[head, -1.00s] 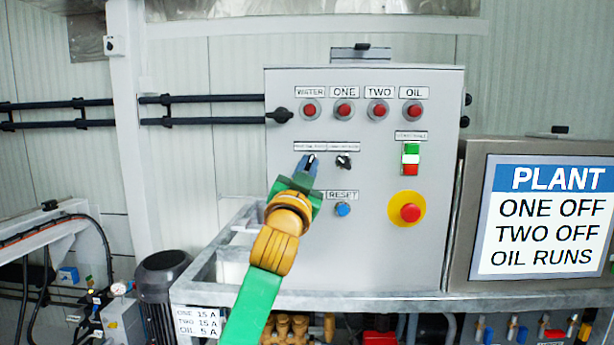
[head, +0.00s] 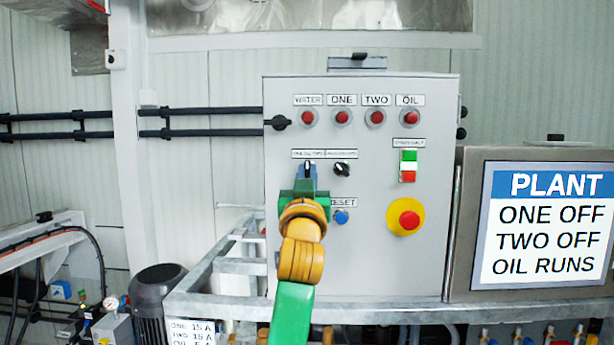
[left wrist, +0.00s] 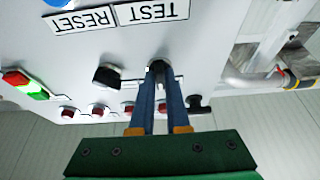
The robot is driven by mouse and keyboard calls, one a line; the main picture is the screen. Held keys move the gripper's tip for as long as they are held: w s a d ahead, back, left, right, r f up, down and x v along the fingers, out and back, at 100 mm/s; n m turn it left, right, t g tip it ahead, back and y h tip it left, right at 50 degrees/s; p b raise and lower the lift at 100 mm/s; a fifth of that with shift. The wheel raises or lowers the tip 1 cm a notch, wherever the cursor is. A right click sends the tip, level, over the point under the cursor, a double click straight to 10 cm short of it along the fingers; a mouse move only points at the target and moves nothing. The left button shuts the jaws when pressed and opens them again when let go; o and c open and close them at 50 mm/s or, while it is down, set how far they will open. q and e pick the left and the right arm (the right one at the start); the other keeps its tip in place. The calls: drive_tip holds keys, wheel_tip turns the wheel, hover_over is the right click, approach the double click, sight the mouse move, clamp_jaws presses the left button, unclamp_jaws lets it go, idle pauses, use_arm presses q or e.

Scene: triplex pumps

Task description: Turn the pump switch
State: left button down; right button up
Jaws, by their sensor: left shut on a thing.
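The grey control panel (head: 370,265) faces me. My left gripper (head: 307,175) is shut on the left black rotary switch (head: 307,166), which sits below the lamp row. The switch's pointer looks about upright in the head view. In the left wrist view, the blue fingers of my left gripper (left wrist: 155,95) close around the same switch (left wrist: 160,67). A second black rotary switch (head: 342,169) is free to its right and also shows in the left wrist view (left wrist: 107,77). The small labels above the switches are hard to read. My right gripper is not in view.
Red lamps (head: 376,118) are labelled WATER, ONE, TWO and OIL. A blue RESET button (head: 341,217), a red emergency button (head: 409,219) and a green-white-red button block (head: 408,166) are nearby. A screen (head: 555,217) reads ONE OFF, TWO OFF, OIL RUNS. A grey rail (head: 330,311) runs below.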

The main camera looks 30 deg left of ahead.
use_arm(q)
drive_tip(key=c, duration=0.9)
unclamp_jaws()
drive_tip(key=b+v, duration=0.4)
drive_tip(key=v, duration=0.3)
